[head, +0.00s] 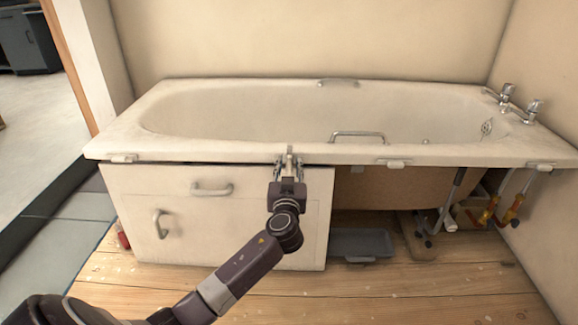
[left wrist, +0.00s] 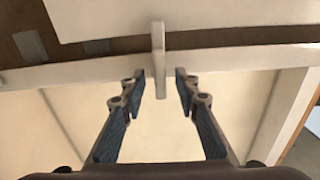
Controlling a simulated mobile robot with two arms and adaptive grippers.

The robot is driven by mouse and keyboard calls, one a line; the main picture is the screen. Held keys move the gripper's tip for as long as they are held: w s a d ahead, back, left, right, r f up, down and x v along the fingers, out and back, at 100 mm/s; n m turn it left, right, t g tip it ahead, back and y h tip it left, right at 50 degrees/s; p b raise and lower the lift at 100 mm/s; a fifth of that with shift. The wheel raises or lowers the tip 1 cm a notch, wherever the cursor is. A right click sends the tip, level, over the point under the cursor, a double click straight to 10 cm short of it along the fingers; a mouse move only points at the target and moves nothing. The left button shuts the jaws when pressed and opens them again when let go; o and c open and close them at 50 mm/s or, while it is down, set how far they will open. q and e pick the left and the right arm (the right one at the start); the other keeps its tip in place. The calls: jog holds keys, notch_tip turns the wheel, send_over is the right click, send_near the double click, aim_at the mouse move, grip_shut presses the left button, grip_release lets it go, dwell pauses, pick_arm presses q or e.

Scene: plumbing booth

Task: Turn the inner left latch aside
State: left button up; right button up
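The inner left latch is a pale upright bar (left wrist: 158,50) in the left wrist view, lying across the joint between the tub rim and the access panel. My left gripper (left wrist: 160,82) is open, with one finger on each side of the latch's end and a gap on both sides. In the head view my left gripper (head: 289,158) is at the tub's front rim, over the upper right part of the white panel (head: 240,220), and mostly hides this latch. My right gripper is not in view.
Other latches sit under the bathtub rim (head: 220,157): outer left (head: 123,158), inner right (head: 392,163) and outer right (head: 541,167). The panel has two handles (head: 211,189). Right of it the underside is open, with a grey tray (head: 360,243), pipes and tools on the wooden floor.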

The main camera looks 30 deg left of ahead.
pick_arm(q)
grip_shut()
